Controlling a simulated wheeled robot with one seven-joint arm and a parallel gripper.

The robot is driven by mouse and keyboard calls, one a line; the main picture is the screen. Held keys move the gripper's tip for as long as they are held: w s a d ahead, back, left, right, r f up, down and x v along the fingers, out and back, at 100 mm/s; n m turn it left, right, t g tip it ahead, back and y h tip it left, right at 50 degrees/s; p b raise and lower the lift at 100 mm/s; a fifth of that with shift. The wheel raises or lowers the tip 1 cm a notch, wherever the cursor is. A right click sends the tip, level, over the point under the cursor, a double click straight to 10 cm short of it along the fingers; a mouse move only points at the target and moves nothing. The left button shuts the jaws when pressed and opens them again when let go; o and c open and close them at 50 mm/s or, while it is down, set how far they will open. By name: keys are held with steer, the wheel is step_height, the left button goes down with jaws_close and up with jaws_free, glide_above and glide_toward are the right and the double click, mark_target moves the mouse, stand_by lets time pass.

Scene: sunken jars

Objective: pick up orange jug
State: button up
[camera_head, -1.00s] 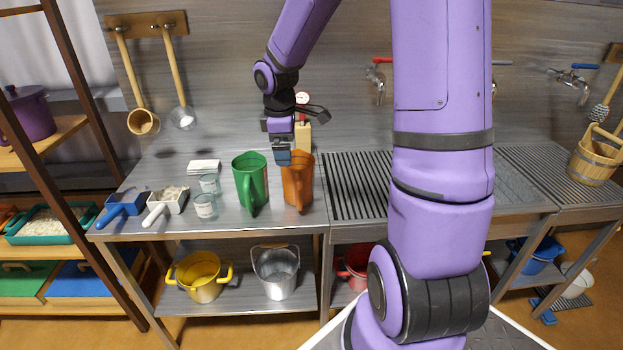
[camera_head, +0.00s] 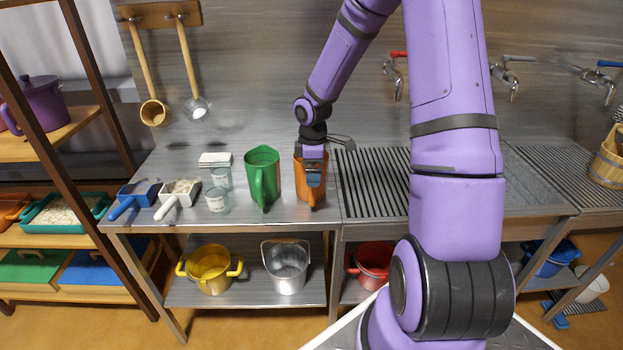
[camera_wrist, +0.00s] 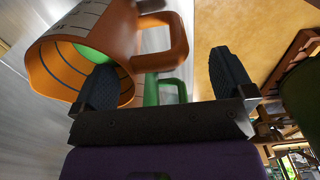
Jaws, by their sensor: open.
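My gripper (camera_wrist: 165,80) is open. Its left finger overlaps the jug's mouth; its right finger is outside, beyond the handle. The handle shows between the two fingers. I cannot tell whether either finger touches the jug. A green patch shows inside the mouth.
A green jug (camera_head: 262,175) stands close left of the orange one. Glass jars (camera_head: 217,199), a blue scoop (camera_head: 137,194) and a white scoop (camera_head: 180,194) are further left. A slatted drainboard (camera_head: 375,180) lies to the right. Pots and a bucket (camera_head: 287,268) stand on the shelf below.

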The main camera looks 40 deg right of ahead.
mark_target(312, 195)
steer(key=shift+w+f, duration=0.2)
steer(key=shift+f, duration=2.15)
steer(key=c, duration=1.5)
steer(key=shift+r, duration=0.15)
